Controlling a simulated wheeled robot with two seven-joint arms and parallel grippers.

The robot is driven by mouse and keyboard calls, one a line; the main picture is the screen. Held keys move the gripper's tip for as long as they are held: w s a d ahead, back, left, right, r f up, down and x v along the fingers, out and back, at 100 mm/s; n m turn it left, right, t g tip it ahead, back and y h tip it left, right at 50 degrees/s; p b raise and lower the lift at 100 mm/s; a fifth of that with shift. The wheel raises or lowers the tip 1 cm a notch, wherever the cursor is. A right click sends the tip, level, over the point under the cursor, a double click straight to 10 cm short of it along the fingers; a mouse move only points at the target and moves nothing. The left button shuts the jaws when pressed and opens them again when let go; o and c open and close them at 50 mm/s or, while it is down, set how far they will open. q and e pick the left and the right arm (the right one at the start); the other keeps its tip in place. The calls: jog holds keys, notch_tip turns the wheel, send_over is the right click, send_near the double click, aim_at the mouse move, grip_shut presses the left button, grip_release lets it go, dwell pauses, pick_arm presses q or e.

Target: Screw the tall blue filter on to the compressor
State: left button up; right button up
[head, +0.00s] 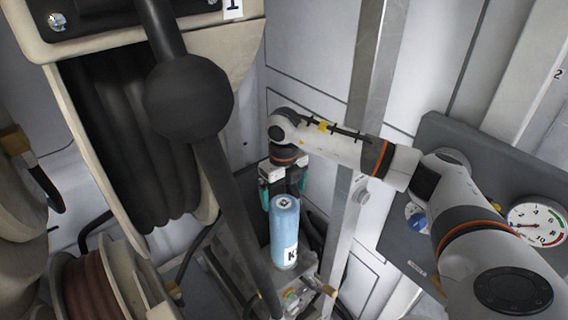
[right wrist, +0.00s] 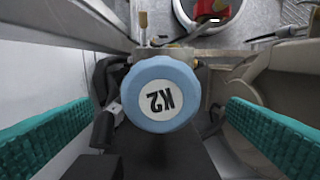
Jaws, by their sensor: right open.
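The tall blue filter (head: 285,225) stands upright, with a white label whose K shows in the head view. In the right wrist view the blue filter (right wrist: 160,72) shows its round label marked K2. Its lower end is at a metal fitting block (head: 298,297) with brass parts; I cannot tell whether it is threaded on. The compressor's body is not clearly seen. My left gripper is not in view.
A large hose reel (head: 130,140) fills the left. A dark ball on a bar (head: 188,95) crosses the foreground, close to the filter's left. A metal post (head: 345,210) stands to the right. A panel with a gauge (head: 536,223) is at far right.

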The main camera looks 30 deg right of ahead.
aim_at(284, 203)
notch_tip(284, 203, up, 5)
jog(key=m+p, duration=0.3)
jog(key=p, duration=0.2)
jog(key=shift+s+m, duration=0.15)
jog(key=shift+m, duration=0.15)
jog(key=shift+r+m+p, duration=0.1)
jog(key=shift+m+p, duration=0.2)
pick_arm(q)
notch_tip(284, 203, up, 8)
pick_arm(e)
notch_tip(284, 203, down, 5)
jog(key=shift+f, duration=0.1)
notch_tip(284, 203, down, 7)
jog(key=b, duration=0.4)
jog(key=shift+f, duration=0.1)
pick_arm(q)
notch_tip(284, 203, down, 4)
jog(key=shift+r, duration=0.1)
